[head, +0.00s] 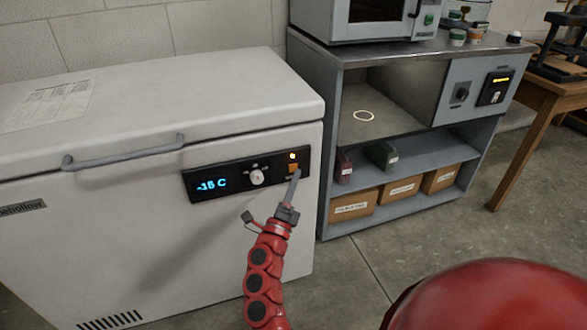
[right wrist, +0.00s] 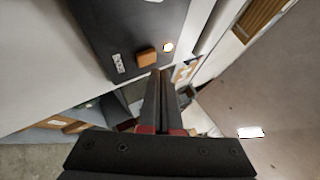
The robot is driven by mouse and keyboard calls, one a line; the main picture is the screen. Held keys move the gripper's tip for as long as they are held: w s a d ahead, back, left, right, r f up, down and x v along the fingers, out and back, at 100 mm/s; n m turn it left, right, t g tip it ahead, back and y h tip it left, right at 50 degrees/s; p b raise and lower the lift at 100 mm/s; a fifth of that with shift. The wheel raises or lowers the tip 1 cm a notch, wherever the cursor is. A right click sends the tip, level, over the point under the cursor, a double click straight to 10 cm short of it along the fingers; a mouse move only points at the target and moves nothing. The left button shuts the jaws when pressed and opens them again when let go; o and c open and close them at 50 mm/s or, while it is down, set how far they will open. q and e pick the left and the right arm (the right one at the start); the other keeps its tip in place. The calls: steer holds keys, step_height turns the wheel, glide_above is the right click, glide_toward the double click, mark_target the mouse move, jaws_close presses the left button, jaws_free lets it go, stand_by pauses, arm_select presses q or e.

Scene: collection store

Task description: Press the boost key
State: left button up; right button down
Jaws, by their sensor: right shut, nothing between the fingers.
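In the right wrist view the orange key (right wrist: 147,57) sits beside the glowing lamp (right wrist: 168,47). My right gripper (head: 297,174) is shut and empty, its tips close by the key. In the wrist view its fingertips (right wrist: 162,74) appear just off the key's edge; I cannot tell whether they touch.
A grey metal bench (head: 335,130) with shelves stands right of the freezer, holding cardboard boxes (head: 352,205) and small dark bins. A grey handle (head: 125,152) sticks out from the freezer lid. A wooden table (head: 535,90) stands at far right. Floor before the bench is clear.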

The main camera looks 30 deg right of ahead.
steer(key=shift+s, duration=0.1)
steer(key=s, duration=0.2)
steer(key=s+a, duration=0.1)
steer(key=s, duration=0.1)
steer(key=shift+s, duration=0.35)
stand_by(0.6)
